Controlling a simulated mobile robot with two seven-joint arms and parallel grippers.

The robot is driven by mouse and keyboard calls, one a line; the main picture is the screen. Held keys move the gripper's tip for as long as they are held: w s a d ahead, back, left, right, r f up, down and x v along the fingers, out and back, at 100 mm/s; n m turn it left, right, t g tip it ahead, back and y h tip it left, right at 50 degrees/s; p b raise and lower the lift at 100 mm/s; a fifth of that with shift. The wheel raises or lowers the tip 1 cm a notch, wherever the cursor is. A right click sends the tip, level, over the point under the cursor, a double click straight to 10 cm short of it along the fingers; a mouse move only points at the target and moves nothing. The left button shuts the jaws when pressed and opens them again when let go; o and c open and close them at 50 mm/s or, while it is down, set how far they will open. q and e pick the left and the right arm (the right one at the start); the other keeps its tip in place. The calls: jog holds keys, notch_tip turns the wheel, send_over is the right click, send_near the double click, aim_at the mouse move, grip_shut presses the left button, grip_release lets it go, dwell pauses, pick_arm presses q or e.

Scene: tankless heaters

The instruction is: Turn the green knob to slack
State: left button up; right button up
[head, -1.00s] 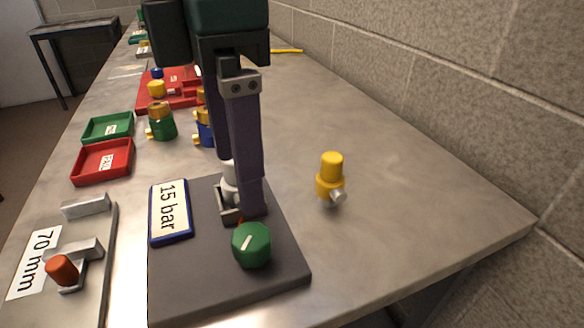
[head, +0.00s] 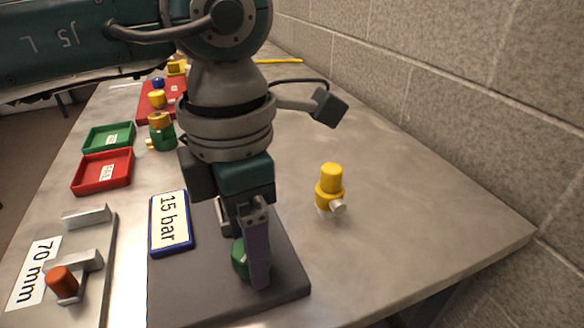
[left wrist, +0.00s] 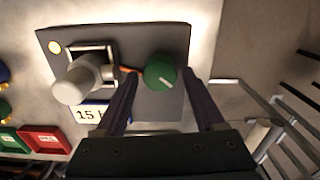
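The green knob (head: 238,258) sits on the dark grey plate (head: 190,285), partly hidden behind a finger in the head view. In the left wrist view the knob (left wrist: 160,72) shows whole, with a white pointer line toward the lower right. My left gripper (head: 256,280) is over the knob, pointing down. In the left wrist view its two fingers (left wrist: 160,80) are spread on either side of the knob, with gaps visible. A white cylindrical part (left wrist: 76,82) stands in a square holder beside the knob. My right gripper is not in view.
A blue-framed "15 bar" sign (head: 170,222) lies on the plate. A yellow valve (head: 330,188) stands to the right on the bench. Red (head: 102,172) and green trays (head: 108,137) are at left. A "70 mm" plate with an orange peg (head: 62,282) is at lower left.

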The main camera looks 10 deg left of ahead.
pick_arm(q)
grip_shut()
dwell(0.3)
